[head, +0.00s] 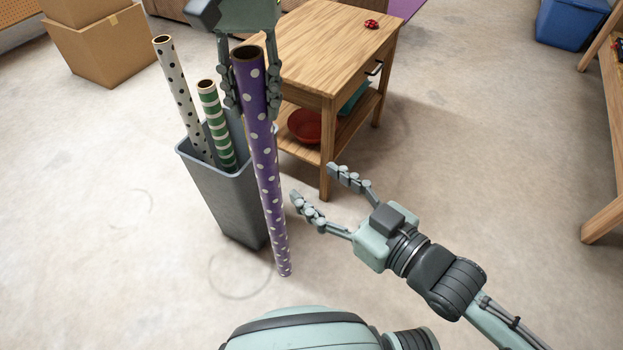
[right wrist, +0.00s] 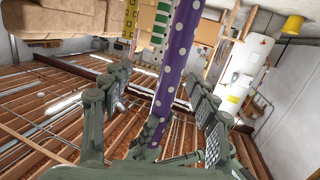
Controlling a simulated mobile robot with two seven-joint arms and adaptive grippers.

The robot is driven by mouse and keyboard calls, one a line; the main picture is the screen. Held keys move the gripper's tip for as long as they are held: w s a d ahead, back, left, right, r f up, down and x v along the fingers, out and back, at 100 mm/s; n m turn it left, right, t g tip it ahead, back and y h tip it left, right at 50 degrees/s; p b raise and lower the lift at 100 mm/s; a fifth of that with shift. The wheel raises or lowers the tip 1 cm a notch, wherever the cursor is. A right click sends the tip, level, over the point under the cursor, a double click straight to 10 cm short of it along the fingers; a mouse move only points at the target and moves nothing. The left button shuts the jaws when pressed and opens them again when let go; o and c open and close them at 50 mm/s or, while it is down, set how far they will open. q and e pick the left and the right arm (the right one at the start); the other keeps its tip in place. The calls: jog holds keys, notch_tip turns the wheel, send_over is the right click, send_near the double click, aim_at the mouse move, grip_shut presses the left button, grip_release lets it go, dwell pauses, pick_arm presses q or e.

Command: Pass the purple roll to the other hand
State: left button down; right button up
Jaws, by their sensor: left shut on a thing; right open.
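The purple roll (head: 263,160) with white dots stands nearly upright in the air in the head view, its open end up. My left gripper (head: 249,95), reaching in from the top, is shut on it near the upper end, one finger on each side. My right gripper (head: 314,183) is open and empty, just right of the roll's middle, its fingertips pointing at it. In the right wrist view the purple roll (right wrist: 176,58) shows between the spread fingers of my right gripper (right wrist: 158,78); I cannot tell any contact there.
A grey bin (head: 230,200) behind the roll holds a black-dotted white roll (head: 178,100) and a green-striped roll (head: 216,125). A wooden cabinet (head: 322,50) with a red bowl (head: 304,126) on its shelf stands behind. Cardboard boxes (head: 103,48) are at the back left.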

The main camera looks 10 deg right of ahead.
aim_at(268, 151)
notch_tip(268, 151, up, 4)
jog(key=s+a+y, duration=0.2)
jog(key=shift+n, duration=0.3)
jog(key=x, duration=1.2)
jog(key=shift+w+d+r, duration=0.1)
jog(key=shift+w, duration=0.1)
jog(key=shift+c, duration=0.2)
jog(key=c, duration=1.2)
pick_arm(q)
jog(key=c, duration=1)
grip_release()
pick_arm(e)
grip_shut()
pick_arm(q)
jog(key=shift+r, duration=0.15)
